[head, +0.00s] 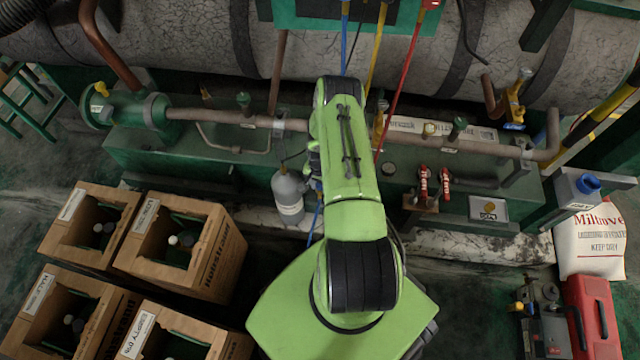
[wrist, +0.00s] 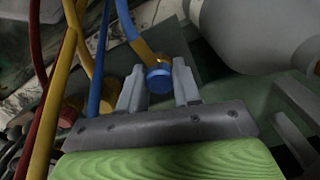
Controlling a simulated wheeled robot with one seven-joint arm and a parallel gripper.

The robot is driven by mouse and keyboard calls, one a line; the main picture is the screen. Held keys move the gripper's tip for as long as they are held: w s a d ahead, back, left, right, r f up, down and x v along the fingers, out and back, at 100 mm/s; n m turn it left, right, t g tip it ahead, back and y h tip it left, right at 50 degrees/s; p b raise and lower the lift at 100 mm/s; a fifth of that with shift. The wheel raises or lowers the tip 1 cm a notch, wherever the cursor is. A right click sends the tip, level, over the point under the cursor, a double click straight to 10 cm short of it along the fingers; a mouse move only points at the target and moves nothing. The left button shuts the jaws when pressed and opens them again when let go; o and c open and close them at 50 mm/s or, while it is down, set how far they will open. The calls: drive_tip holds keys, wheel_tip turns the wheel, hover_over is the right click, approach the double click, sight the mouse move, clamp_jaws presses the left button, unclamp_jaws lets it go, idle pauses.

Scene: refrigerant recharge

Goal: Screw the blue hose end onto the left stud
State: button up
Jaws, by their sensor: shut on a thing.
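In the wrist view, my gripper (wrist: 158,82) has its two grey fingers on either side of the blue hose end (wrist: 159,80), a blue knurled collar with a brass part above it. The blue hose (wrist: 128,22) runs up from it to the top of the picture. In the head view, my green arm covers the gripper and the hose end. The blue hose (head: 345,35) shows there hanging from the green panel at the top. I cannot make out the left stud in either view; my arm covers part of the pipework.
A grey cylinder (head: 289,194) stands just left of my arm and fills the upper right of the wrist view (wrist: 255,32). Yellow (head: 377,48) and red (head: 402,85) hoses hang close by. Red-handled valves (head: 445,184) are to the right. Open cartons (head: 205,250) stand at lower left.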

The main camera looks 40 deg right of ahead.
drive_tip(key=m, duration=0.3)
drive_tip(key=shift+m, duration=2.1)
drive_tip(key=m, duration=0.3)
drive_tip(key=o, duration=1.1)
drive_tip(key=shift+f, duration=0.1)
